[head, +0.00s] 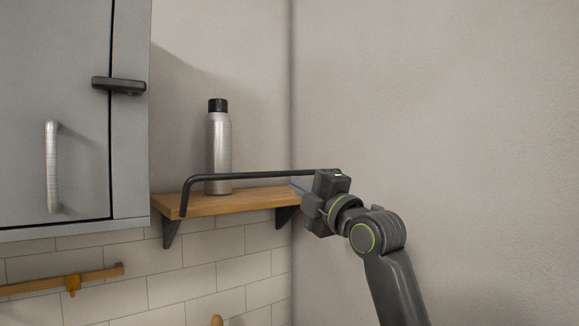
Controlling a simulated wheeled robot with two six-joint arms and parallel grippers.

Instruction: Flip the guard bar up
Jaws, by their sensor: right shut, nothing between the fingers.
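The guard bar (240,177) is a thin black rod with a bent left end. It stands raised along the front of a wooden shelf (255,199), above the shelf's top surface. A silver bottle (218,150) with a black cap stands upright on the shelf behind the bar. My right gripper (318,192) is shut and empty at the shelf's right end. It overlaps the bar's right end in the picture, and I cannot tell whether they touch. The gripper hides the bar's right end and the shelf's right corner. My left gripper is not in view.
A grey cabinet (60,120) with a metal handle (52,167) and a black latch (118,86) hangs to the left of the shelf. A wooden rail (95,275) is on the tiled wall below. The wall corner is close behind my right gripper.

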